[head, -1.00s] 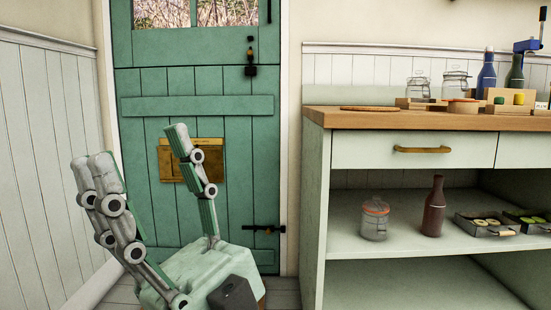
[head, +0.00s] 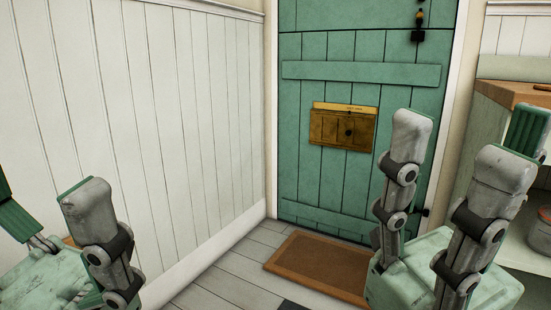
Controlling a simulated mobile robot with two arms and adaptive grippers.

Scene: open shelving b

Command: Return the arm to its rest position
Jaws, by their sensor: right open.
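My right gripper (head: 460,145) shows at the lower right, in front of the door and the shelf unit's near side. Its grey fingers point up and stand well apart, with nothing between them. My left gripper (head: 42,195) shows at the lower left, partly cut off by the picture's edge. Its visible fingers are spread, and I see nothing held between them.
White panelling (head: 180,130) runs along the left. The shelf unit's wooden top (head: 510,94) and a glass jar (head: 541,237) show at the right edge.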

